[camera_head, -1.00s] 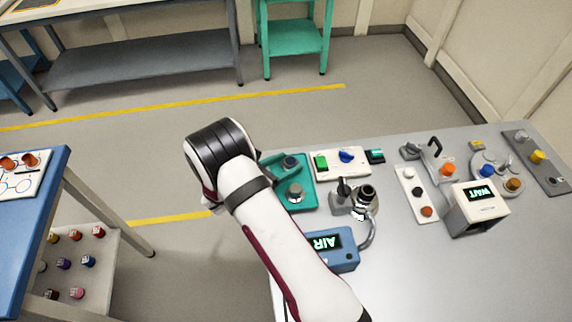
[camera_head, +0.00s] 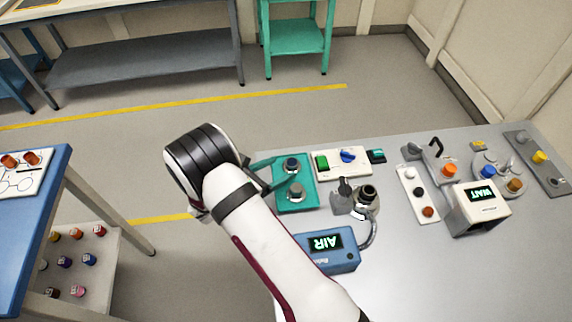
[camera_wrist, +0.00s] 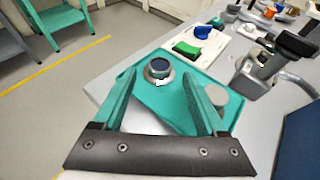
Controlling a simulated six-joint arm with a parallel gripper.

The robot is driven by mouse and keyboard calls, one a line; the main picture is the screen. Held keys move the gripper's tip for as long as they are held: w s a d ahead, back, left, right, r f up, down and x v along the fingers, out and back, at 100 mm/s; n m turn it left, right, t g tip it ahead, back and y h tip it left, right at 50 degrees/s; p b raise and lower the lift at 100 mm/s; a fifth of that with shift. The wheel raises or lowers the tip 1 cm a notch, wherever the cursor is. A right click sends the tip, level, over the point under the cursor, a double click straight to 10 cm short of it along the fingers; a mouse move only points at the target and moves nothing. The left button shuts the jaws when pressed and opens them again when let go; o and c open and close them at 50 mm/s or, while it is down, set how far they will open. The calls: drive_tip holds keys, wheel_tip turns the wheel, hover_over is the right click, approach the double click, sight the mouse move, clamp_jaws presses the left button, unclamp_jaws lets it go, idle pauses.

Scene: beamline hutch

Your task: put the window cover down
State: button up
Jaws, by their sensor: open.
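A teal plate (camera_head: 312,200) lies at the left end of the grey bench and also shows in the wrist view (camera_wrist: 180,118). On it sits a round piece with a dark blue top and grey ring (camera_head: 291,165), seen closely in the wrist view (camera_wrist: 159,67); it looks like the window cover. A plain grey round piece (camera_head: 296,191) sits beside it, partly behind a finger in the wrist view (camera_wrist: 217,97). My gripper (camera_wrist: 159,76) is open with nothing held. Its teal fingers point toward the dark-topped piece, one on each side of it in the picture.
The bench front right is clear; a blue table (camera_head: 40,225) is at left.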

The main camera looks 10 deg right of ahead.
drive_tip(key=v, duration=0.8)
drive_tip(key=s+d+r+m+g+y, duration=0.2)
drive_tip(key=s+d+r+m+g, duration=0.6)
drive_tip(key=s+d+r+m, duration=0.55)
drive_tip(key=s+a+r+m+y, duration=0.1)
drive_tip(key=s+a+m+y, duration=0.2)
drive_tip(key=s+m+y, duration=0.2)
drive_tip(key=s+a+m+y, duration=0.3)
drive_tip(key=s+m+y, duration=0.2)
drive_tip(key=s+m, duration=0.4)
drive_tip(key=m, duration=0.3)
drive_tip(key=shift+a+r+m+y, duration=0.3)
drive_tip(key=shift+r+m, duration=0.05)
drive_tip(key=shift+r, duration=0.05)
